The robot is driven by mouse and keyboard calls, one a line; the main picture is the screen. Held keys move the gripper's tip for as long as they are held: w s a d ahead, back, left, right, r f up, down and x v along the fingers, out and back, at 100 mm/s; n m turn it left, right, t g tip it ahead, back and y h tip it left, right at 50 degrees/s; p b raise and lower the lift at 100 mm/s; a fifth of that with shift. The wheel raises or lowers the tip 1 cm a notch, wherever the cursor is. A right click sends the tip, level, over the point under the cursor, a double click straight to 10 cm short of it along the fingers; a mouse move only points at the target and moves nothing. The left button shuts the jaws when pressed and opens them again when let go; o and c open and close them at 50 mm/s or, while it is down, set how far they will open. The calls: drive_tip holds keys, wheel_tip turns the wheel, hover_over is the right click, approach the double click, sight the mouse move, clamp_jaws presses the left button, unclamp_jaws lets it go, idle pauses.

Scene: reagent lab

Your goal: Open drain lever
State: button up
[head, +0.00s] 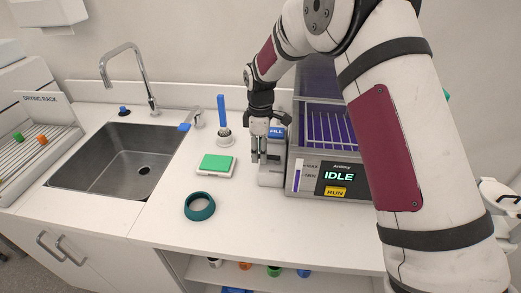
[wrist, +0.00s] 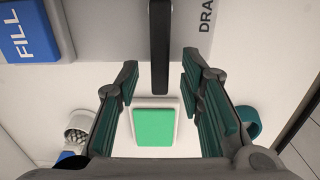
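The drain lever (wrist: 160,45) is a black bar in the wrist view. It stands out from a light grey housing (wrist: 110,30) beside a partly cut-off label reading "DRA". My gripper (wrist: 160,75) is open, with one green-padded finger on each side of the bar. Gaps show between the bar and both pads. In the head view my gripper (head: 262,156) points down in front of the grey unit with the blue FILL block (head: 276,132). The lever is hard to make out there behind the fingers.
The machine's display (head: 338,176) reads IDLE above a yellow RUN button (head: 335,191). The sink (head: 120,160) lies farther left. Front counter is clear.

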sight(265, 171)
drive_tip(key=shift+c, duration=0.6)
clamp_jaws()
drive_tip(key=shift+s, duration=0.1)
drive_tip(key=s+n, duration=0.1)
drive_tip(key=n, duration=0.1)
drive_tip(key=s+n+b, duration=0.1)
drive_tip(key=n, duration=0.1)
drive_tip(key=shift+n, duration=0.3)
drive_tip(key=n, duration=0.1)
drive_tip(key=s+n, duration=0.1)
drive_tip(key=shift+d+n+b, duration=0.2)
drive_tip(key=shift+n+b, duration=0.1)
drive_tip(key=shift+s+d+n, duration=0.2)
drive_tip(key=shift+s+n, duration=0.15)
drive_tip(key=shift+n, duration=0.4)
drive_tip(key=shift+s+d+n, duration=0.15)
drive_tip(key=shift+s+n, duration=0.15)
drive_tip(key=shift+n, duration=0.45)
drive_tip(key=shift+o, duration=0.6)
unclamp_jaws()
